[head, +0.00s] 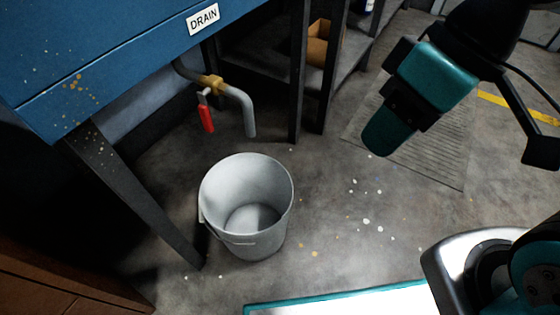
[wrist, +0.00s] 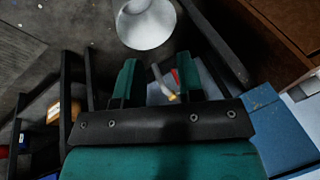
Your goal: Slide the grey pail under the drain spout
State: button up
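The grey pail (head: 246,205) stands upright on the concrete floor and looks empty, its wire handle hanging at its side. The drain spout (head: 245,108) is a bent grey pipe with a brass fitting and a red valve lever (head: 206,119). In the head view its mouth appears just beyond the pail's far rim; I cannot tell the exact gap. My gripper (head: 383,138) is up at the right, apart from the pail. In the wrist view my gripper (wrist: 154,76) has its two teal fingers spread with nothing held; the pail (wrist: 146,25) shows beyond them, and the spout (wrist: 158,74) shows between them.
A blue tank (head: 110,60) with a DRAIN label (head: 203,18) stands on dark legs (head: 135,195), one close left of the pail. A shelf with a cardboard box (head: 320,42) is behind. A floor grate (head: 415,140) lies right. A brown cabinet (head: 60,285) fills the lower left.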

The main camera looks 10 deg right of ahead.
jog(key=shift+w, duration=0.15)
jog(key=n+h+b, duration=0.2)
jog(key=n+h, duration=0.2)
jog(key=n, duration=1.7)
send_over(282, 222)
notch_tip(282, 222, down, 27)
jog(key=shift+w+f, duration=0.15)
jog(key=shift+f, duration=0.35)
notch_tip(282, 222, down, 17)
jog(key=b, duration=0.9)
jog(key=shift+d+f, duration=0.1)
jog(key=shift+f, duration=0.1)
